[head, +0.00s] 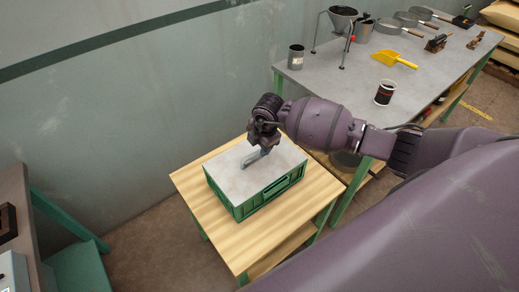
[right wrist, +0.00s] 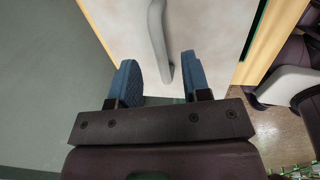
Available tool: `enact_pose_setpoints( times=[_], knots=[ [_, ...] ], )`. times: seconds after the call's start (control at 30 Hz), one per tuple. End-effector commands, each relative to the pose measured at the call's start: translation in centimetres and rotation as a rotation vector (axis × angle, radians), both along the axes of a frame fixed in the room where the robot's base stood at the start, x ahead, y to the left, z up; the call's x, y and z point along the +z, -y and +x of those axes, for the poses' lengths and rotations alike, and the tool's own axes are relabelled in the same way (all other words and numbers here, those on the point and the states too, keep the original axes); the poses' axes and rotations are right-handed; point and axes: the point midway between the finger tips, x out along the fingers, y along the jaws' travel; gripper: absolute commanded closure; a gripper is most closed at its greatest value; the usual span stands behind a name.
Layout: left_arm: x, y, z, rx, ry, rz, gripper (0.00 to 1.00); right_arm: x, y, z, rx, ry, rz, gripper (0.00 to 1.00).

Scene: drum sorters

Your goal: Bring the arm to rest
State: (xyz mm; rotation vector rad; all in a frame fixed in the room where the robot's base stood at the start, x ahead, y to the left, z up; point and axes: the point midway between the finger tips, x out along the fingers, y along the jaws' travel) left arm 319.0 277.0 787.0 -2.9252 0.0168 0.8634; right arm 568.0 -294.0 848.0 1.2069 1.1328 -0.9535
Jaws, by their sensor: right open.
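My right arm comes in from the right in the head view, with its gripper (head: 264,142) over the grey lid (head: 285,160) of a green crate (head: 262,199). The lid lies on the crate and has a grey bar handle (head: 252,160). In the right wrist view the gripper (right wrist: 160,72) is open, its two blue fingers apart. The handle (right wrist: 157,30) shows between and beyond the fingertips; I cannot tell how far below them it is. The fingers are mostly hidden in the head view. My left gripper is not in view.
The crate stands on a low wooden table (head: 203,184). Behind is a grey workbench (head: 330,75) with a metal cup (head: 296,57), a funnel stand (head: 342,18), a dark can (head: 384,93), a yellow scoop (head: 394,59) and sieves. A wall runs along the left.

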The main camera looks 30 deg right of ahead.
Motion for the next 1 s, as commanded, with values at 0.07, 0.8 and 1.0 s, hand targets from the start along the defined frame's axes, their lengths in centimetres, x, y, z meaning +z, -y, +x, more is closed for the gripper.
enact_pose_setpoints(
  times=[0.07, 0.8, 1.0],
  knots=[
    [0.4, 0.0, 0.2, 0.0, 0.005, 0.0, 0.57, 1.7, 0.1, -0.3, 0.002, 0.003, 0.0, 0.56],
    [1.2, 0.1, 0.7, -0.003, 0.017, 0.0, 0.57, 5.9, 0.0, -1.0, 0.089, 0.017, -0.007, 0.56],
    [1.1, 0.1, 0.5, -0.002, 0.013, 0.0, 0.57, 7.0, -4.0, 0.2, 0.409, 0.16, 0.149, 0.56]
  ],
)
